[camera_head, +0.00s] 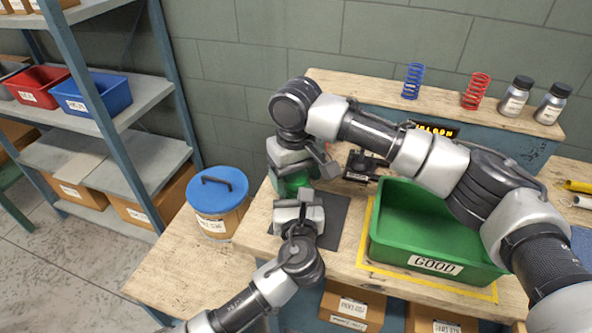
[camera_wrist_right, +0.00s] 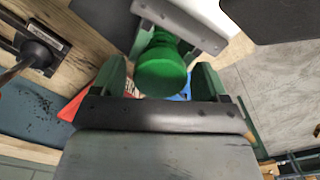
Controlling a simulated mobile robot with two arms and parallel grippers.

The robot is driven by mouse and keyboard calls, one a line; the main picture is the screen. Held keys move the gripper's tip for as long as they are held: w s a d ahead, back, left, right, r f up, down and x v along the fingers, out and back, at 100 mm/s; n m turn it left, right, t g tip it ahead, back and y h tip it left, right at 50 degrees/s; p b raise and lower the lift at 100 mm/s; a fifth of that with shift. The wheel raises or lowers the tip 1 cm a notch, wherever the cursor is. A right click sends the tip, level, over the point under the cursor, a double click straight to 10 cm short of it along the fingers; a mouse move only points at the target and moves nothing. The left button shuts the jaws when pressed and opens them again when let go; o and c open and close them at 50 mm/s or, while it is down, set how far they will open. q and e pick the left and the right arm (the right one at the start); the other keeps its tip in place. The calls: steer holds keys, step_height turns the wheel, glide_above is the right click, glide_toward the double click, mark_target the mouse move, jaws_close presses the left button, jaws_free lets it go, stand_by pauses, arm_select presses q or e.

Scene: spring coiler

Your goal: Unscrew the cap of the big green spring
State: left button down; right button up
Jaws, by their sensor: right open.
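The big green spring shows in the right wrist view as a round green cap (camera_wrist_right: 162,75) with a narrower green part (camera_wrist_right: 165,40) behind it. My right gripper (camera_wrist_right: 160,68) is open, with one finger on each side of the cap; I cannot tell whether they touch it. In the head view my right gripper (camera_head: 296,178) comes down from above over a green patch, mostly hiding the spring. My left gripper (camera_head: 297,200) reaches in from below, close by the same spot. Its jaws are hidden, so its hold on the spring is unclear.
A green bin (camera_head: 430,258) marked GOOD stands right of the grippers on the bench. A dark mat (camera_head: 332,222) lies beneath them. A blue spring (camera_head: 413,80), a red spring (camera_head: 476,90) and two bottles stand on the rear shelf. A blue-lidded bucket (camera_head: 217,190) is at left.

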mark_target(296, 175)
steer(key=c, duration=0.9)
steer(key=n, duration=0.5)
steer(key=shift+n, duration=0.3)
steer(key=n, duration=0.4)
steer(key=shift+r, duration=0.2)
steer(key=shift+r, duration=1)
steer(key=shift+r, duration=2)
